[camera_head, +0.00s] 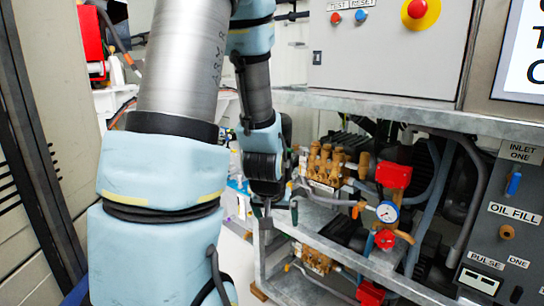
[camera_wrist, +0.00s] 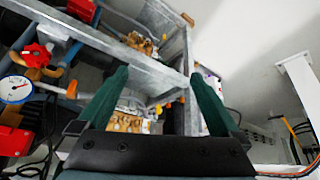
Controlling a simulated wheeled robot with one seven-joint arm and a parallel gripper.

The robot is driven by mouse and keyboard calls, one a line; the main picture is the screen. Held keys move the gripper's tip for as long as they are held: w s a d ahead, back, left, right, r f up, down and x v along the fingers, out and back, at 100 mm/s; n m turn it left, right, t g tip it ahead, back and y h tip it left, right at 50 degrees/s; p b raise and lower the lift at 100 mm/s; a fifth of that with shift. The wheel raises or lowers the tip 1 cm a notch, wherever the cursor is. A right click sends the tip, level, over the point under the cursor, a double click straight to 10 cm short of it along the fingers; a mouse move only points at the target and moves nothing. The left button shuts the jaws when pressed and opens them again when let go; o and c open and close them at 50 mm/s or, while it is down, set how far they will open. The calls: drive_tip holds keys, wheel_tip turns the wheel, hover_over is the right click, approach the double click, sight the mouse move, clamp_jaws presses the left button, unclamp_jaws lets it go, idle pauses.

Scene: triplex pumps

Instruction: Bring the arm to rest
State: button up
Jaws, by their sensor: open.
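My arm reaches down through the left half of the head view, bent, with light blue covers and grey metal tubes. My gripper (camera_head: 281,212) hangs at its end, beside the metal pump frame (camera_head: 320,217). In the wrist view my gripper (camera_wrist: 158,76) shows two green fingers spread well apart, with nothing held between them. The frame's grey bars (camera_wrist: 120,55) and brass pump parts show behind the fingers. I cannot tell whether the fingers touch the frame.
A brass pump (camera_head: 325,165) sits on the frame, with red valve parts (camera_head: 393,175) and a pressure gauge (camera_head: 387,212) to its right. A control box (camera_head: 385,45) is above. A panel with a blue handle (camera_head: 514,183) is at right. Pale floor shows beyond the frame.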

drive_tip(key=s+a+r+n+g+y, duration=0.1)
drive_tip(key=s+a+r+g, duration=0.3)
drive_tip(key=s+a+r, duration=0.35)
wheel_tip(320, 180, up, 10)
drive_tip(key=s+p, duration=0.1)
drive_tip(key=p, duration=1.1)
drive_tip(key=shift+s+a+p, duration=0.2)
drive_tip(key=shift+p, duration=0.2)
drive_tip(key=shift+c, duration=0.2)
